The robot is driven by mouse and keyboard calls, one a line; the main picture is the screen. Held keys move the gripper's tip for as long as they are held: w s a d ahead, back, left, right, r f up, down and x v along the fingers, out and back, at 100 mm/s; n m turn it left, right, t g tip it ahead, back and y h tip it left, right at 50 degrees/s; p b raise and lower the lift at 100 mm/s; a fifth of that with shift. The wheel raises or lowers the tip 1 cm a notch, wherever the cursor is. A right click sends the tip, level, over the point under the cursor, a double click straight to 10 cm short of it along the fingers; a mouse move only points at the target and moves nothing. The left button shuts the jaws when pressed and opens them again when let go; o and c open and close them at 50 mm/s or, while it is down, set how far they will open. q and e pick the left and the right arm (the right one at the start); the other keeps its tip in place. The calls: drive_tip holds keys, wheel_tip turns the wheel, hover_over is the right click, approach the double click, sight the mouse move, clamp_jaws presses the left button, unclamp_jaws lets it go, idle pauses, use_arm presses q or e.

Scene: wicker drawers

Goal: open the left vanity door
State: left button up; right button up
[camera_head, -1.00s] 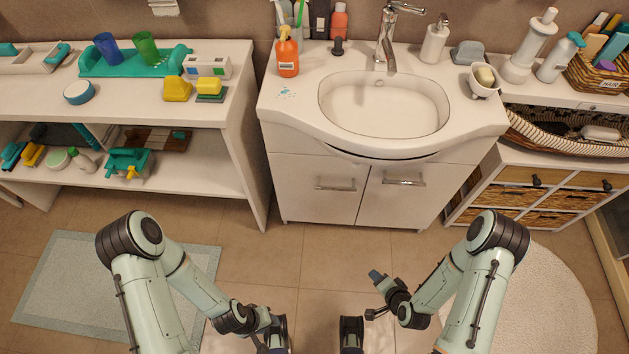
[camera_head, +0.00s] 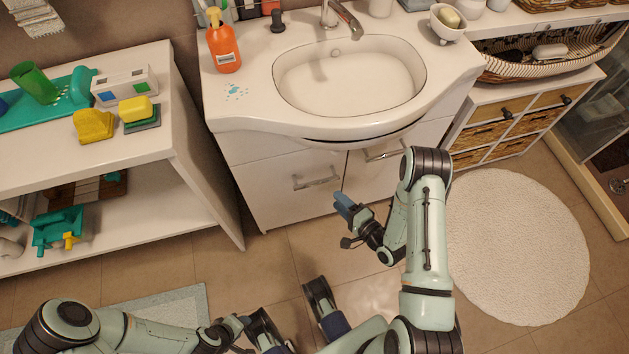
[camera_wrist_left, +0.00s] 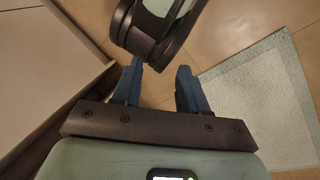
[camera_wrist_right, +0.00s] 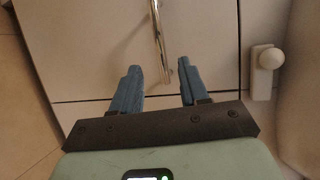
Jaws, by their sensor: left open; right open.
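The white vanity's left door (camera_head: 300,207) is shut, with a horizontal metal bar handle (camera_head: 316,180) near its top. The right door (camera_head: 370,182) beside it is also shut. My right gripper (camera_head: 344,203) is open and empty in front of the doors, low and right of the left handle in the head view. In the right wrist view, a bar handle (camera_wrist_right: 158,40) runs upright, its lower end seen between the open fingers; I see no contact. My left gripper (camera_wrist_left: 158,75) is open and empty over the floor, an arm link of mine beyond its fingertips.
A white shelf unit (camera_head: 165,130) with bath items stands left of the vanity, its front corner close. An orange soap bottle (camera_head: 222,42) stands on the vanity top. A round white rug (camera_head: 515,245) lies right; the tiled floor before the doors is clear.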

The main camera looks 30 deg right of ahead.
sight(319, 181)
drive_tip(key=b+x, duration=0.1)
drive_tip(key=x, duration=1)
drive_tip(key=shift+b, duration=0.4)
use_arm(q)
drive_tip(key=shift+t+y, duration=0.3)
drive_tip(key=shift+t, duration=0.2)
drive_tip(key=w, duration=0.1)
drive_tip(key=w+a+f, duration=0.1)
drive_tip(key=w+f, duration=0.1)
drive_tip(key=shift+w+a+f, duration=0.1)
drive_tip(key=shift+a+f, duration=0.05)
drive_tip(key=shift+a, duration=0.2)
use_arm(e)
clamp_jaws()
